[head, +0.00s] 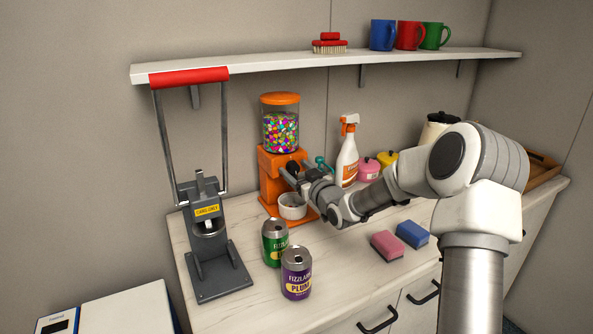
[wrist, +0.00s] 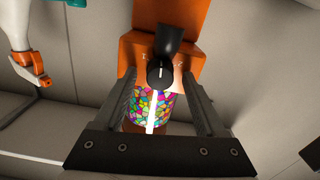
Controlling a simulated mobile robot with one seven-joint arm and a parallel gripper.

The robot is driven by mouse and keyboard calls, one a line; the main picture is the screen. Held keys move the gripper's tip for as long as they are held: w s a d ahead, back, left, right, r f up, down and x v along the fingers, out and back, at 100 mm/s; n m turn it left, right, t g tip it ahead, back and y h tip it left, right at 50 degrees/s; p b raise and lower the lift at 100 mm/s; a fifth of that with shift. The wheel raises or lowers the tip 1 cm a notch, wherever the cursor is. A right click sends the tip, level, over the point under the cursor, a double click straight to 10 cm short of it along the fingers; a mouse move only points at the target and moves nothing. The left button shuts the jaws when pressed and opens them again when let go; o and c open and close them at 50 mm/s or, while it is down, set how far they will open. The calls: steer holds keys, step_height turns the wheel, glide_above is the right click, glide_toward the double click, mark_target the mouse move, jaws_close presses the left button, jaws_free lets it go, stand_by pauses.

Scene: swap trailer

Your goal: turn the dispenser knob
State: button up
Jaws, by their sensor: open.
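The orange dispenser (head: 274,178) stands on the counter against the wall, with a clear jar of colourful candy (head: 281,131) on top and a white cup (head: 292,206) at its base. In the wrist view the black dispenser knob (wrist: 160,74) shows between the two fingers, with a white mark on its face. My gripper (wrist: 161,82) is open, its fingertips on either side of the knob; contact cannot be told. In the head view my gripper (head: 292,171) is at the dispenser's front, and it partly hides the knob.
A can crusher (head: 218,265) with a red handle stands to the left. Green (head: 275,244) and purple (head: 296,276) cans stand in front. A spray bottle (head: 347,155) stands right of the dispenser. Pink (head: 387,245) and blue (head: 412,234) sponges lie under my arm. A shelf (head: 290,62) runs above.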

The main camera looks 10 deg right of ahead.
jaws_close()
steer(key=shift+m, duration=0.3)
steer(key=m, duration=0.4)
steer(key=shift+d+m, duration=0.15)
steer(key=shift+m, duration=0.15)
steer(key=shift+m+p, duration=0.3)
steer(key=shift+m, duration=2.3)
jaws_free()
